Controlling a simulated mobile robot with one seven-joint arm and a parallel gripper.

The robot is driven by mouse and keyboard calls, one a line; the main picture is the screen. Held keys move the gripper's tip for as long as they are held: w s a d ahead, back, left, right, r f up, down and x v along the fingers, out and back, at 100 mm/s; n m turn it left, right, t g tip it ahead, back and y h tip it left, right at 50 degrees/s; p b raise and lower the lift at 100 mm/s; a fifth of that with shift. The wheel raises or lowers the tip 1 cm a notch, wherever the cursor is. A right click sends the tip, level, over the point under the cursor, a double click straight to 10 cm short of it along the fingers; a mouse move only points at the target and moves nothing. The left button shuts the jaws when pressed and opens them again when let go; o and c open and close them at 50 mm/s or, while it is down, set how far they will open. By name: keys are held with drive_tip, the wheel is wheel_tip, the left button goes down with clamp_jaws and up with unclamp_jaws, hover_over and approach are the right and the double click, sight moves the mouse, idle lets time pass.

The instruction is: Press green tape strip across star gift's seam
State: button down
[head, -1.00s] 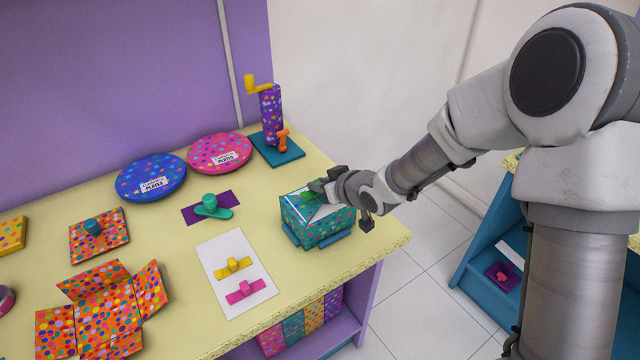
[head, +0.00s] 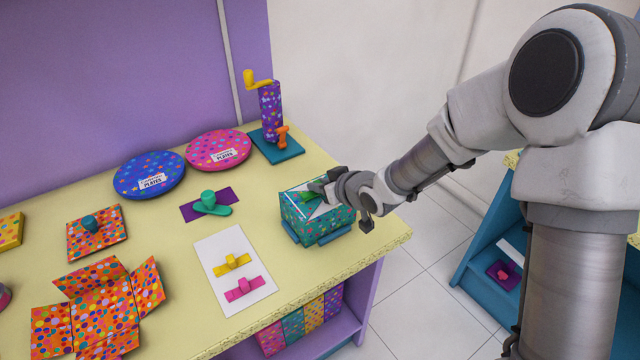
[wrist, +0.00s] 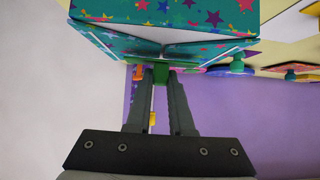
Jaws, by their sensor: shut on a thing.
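The star gift (head: 318,214) is a teal box with coloured stars near the right end of the table, sitting in a blue cradle (head: 334,236). In the wrist view the star gift (wrist: 165,14) fills the top, with its folded flaps and a pale seam facing my gripper. My gripper (wrist: 161,74) is shut on the green tape strip (wrist: 161,73), gripping its green tab close against the seam. In the head view green shows on the box top (head: 309,195) beside my gripper (head: 318,187). Whether the whole strip touches the box is hidden.
A white card (head: 240,290) holds a yellow strip (head: 231,263) and a pink strip (head: 244,288). A teal-handled tool (head: 211,204) lies on a purple mat. Plate packs, a crank stand (head: 270,112) and an open orange box (head: 100,310) stand around. The table's right edge is close to the gift.

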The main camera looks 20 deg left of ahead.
drive_tip(key=shift+f+b, duration=0.35)
drive_tip(key=shift+f, duration=0.15)
drive_tip(key=c, duration=0.7)
unclamp_jaws()
drive_tip(key=shift+r, duration=0.1)
drive_tip(key=shift+s+d+r+p, duration=0.25)
drive_tip(key=shift+d+r+p, duration=0.1)
drive_tip(key=shift+r+p, duration=0.1)
drive_tip(key=p+v, duration=0.3)
drive_tip(key=v, duration=0.3)
drive_tip(key=shift+s+d, duration=0.25)
drive_tip(key=shift+d, duration=0.1)
